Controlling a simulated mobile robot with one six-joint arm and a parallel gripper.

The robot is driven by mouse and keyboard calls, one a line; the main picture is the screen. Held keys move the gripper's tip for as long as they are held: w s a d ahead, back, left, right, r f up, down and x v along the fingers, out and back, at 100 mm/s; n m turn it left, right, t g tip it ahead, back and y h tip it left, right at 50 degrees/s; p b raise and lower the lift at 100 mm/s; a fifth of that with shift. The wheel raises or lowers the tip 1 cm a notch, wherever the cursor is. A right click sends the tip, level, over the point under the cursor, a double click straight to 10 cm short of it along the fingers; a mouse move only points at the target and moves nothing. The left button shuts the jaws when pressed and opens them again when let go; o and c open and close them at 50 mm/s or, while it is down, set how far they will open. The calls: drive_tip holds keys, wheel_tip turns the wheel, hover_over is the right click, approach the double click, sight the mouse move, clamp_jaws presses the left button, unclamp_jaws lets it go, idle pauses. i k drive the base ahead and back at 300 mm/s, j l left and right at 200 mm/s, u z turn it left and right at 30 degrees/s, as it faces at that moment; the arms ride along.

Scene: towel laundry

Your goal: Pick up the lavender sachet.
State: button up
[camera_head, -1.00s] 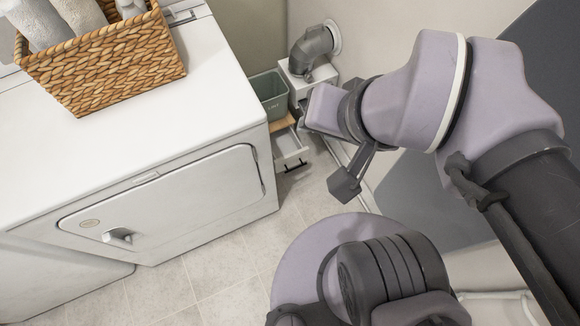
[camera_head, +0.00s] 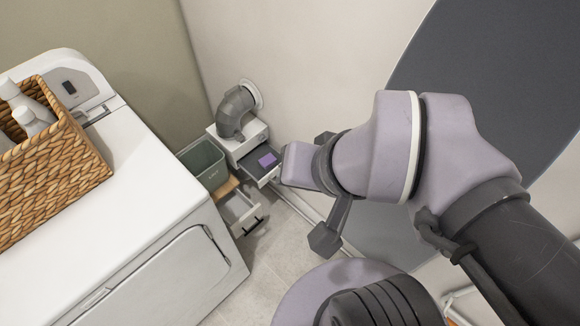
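A small flat purple patch, which looks like the lavender sachet (camera_head: 267,160), lies in the open upper drawer (camera_head: 262,172) of a small white cabinet in the corner. The end of my arm with my gripper (camera_head: 298,166) shows just right of that drawer in the picture. I see no contact between it and the sachet. The fingers are not clearly seen, so I cannot tell whether the gripper is open or shut.
A lower drawer (camera_head: 241,211) is also open. A grey-green bin (camera_head: 203,165) stands left of the cabinet (camera_head: 236,143), and a grey duct pipe (camera_head: 236,112) rises behind. The white dryer (camera_head: 135,190) with a wicker basket (camera_head: 60,175) fills the left. Floor (camera_head: 277,245) is clear between.

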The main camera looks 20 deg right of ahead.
sight(268, 161)
drive_tip(key=i+j+z, duration=0.1)
drive_tip(key=i, duration=0.35)
drive_tip(key=i+j, duration=0.2)
drive_tip(key=i, duration=0.25)
drive_tip(key=z, duration=0.05)
